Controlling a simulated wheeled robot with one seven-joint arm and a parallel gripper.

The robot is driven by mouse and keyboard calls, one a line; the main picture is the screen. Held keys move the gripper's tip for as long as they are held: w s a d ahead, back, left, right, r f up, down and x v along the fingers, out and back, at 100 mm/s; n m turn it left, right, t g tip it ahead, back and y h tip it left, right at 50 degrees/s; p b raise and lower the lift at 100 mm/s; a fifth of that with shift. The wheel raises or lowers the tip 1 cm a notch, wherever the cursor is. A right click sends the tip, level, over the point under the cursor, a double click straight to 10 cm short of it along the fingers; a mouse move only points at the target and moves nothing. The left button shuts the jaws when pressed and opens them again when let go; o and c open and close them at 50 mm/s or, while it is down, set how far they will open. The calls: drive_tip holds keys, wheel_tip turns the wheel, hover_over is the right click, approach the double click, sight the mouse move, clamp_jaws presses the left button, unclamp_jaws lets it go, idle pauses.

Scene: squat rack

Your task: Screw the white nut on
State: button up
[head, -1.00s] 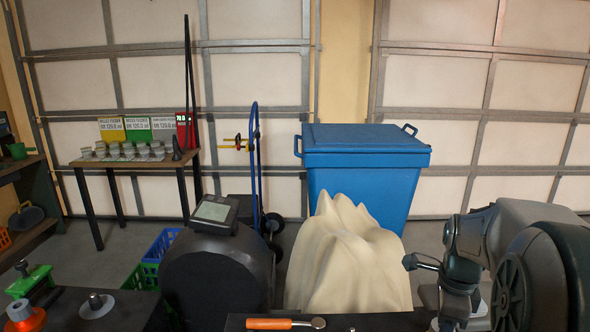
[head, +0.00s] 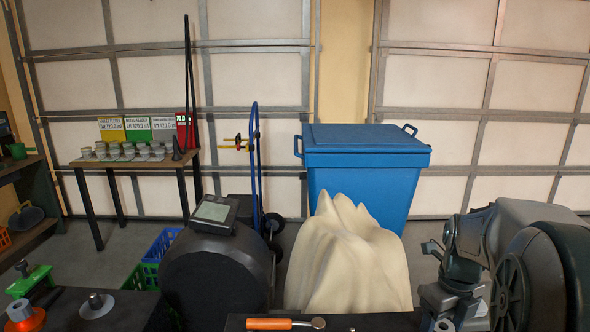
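A whitish round flanged piece (head: 97,304) with a grey post standing up through its middle sits on the dark surface at the lower left. It may be the white nut, but the view is too small to tell. My gripper (head: 436,272) seems to be at the end of my dark grey arm at the lower right, far from that piece. Its fingers are hard to make out, and I cannot tell whether it is open. A small pale thing (head: 444,326) shows below it at the bottom edge, too cut off to identify.
An orange piece (head: 24,316) and a green piece (head: 30,281) stand near the whitish one. An orange-handled tool (head: 270,324) lies at the front edge. A black machine (head: 214,270), a beige draped shape (head: 348,262) and a blue bin (head: 365,170) stand beyond.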

sight(439, 330)
wheel_tip(439, 330, up, 7)
drive_tip(key=p, duration=0.6)
drive_tip(key=shift+r, duration=0.1)
idle(0.4)
drive_tip(key=shift+s+a+n, duration=0.1)
drive_tip(key=shift+a+n, duration=0.2)
drive_tip(key=shift+n, duration=0.2)
drive_tip(key=s+a+n+t, duration=0.1)
drive_tip(key=s+a+n, duration=0.5)
drive_tip(key=n, duration=0.9)
drive_tip(key=s+a+n+t, duration=0.2)
drive_tip(key=s+a+n, duration=0.4)
drive_tip(key=n, duration=1)
drive_tip(key=shift+a+r, duration=0.4)
drive_tip(key=shift+a, duration=0.4)
